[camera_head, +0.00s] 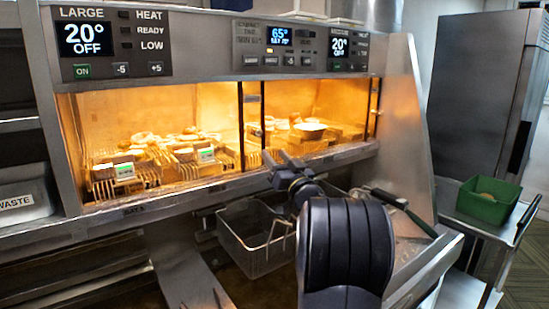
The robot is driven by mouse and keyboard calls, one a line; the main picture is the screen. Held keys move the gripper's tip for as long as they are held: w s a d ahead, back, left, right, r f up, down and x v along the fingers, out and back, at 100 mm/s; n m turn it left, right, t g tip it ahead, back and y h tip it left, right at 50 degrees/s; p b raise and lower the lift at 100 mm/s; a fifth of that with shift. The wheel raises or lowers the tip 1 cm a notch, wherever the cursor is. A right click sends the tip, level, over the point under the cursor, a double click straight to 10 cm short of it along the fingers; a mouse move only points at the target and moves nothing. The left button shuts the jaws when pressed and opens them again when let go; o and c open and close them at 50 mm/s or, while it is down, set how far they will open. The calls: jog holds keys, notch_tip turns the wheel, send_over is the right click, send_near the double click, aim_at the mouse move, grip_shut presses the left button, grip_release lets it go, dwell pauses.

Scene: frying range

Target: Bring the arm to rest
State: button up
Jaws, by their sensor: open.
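My arm reaches forward from the bottom of the view, its large dark link in front. My gripper (280,157) is small at its far end, pointing toward the lit warming cabinet (190,196). Its fingers look apart, and I see nothing between them. It appears in front of the cabinet's lower ledge, above the wire fry basket (262,262). I cannot tell whether it touches the ledge. My arm hides part of the area right of the basket.
Food and racks fill the cabinet, with a white bowl (310,130) at right. A dark-handled tool (405,212) lies right of my arm. A green tray (488,201) stands on a side table by a tall steel cabinet (482,90). A waste bin (24,203) is left.

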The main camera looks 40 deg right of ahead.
aim_at(257, 136)
jog(key=shift+w, duration=0.1)
jog(key=p+x, duration=0.4)
jog(key=x, duration=0.7)
jog(key=shift+a, duration=0.3)
